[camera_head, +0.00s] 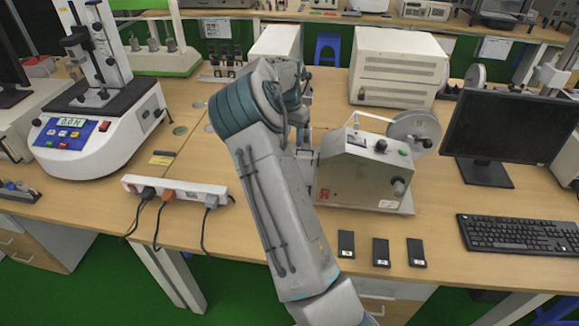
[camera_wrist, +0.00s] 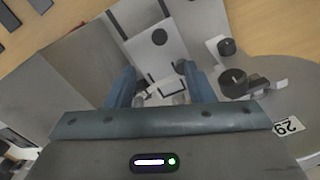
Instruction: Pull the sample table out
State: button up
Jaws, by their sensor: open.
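The metal-cased tester (camera_head: 362,172) stands on the wooden bench right of my arm, with knobs on top and a disc behind it. In the wrist view its grey casing (camera_wrist: 85,65) fills the left side. A small pale plate with a dark frame-like outline (camera_wrist: 167,89) lies between my fingers; it may be the sample table, but I cannot tell for sure. My gripper (camera_wrist: 157,82) is open, its two blue fingers on either side of this plate. Contact is not clear. In the head view my arm hides the gripper and that side of the tester.
Dark knobs (camera_wrist: 232,82) and a large grey disc (camera_wrist: 290,105) sit right of my fingers. Three small black blocks (camera_head: 381,252) lie at the bench's front edge. A power strip (camera_head: 175,190), force tester (camera_head: 95,130), monitor (camera_head: 510,125) and keyboard (camera_head: 518,233) stand around.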

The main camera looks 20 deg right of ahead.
notch_tip(320, 180, down, 13)
jog(key=shift+f+p, duration=0.2)
jog(key=shift+p, duration=0.85)
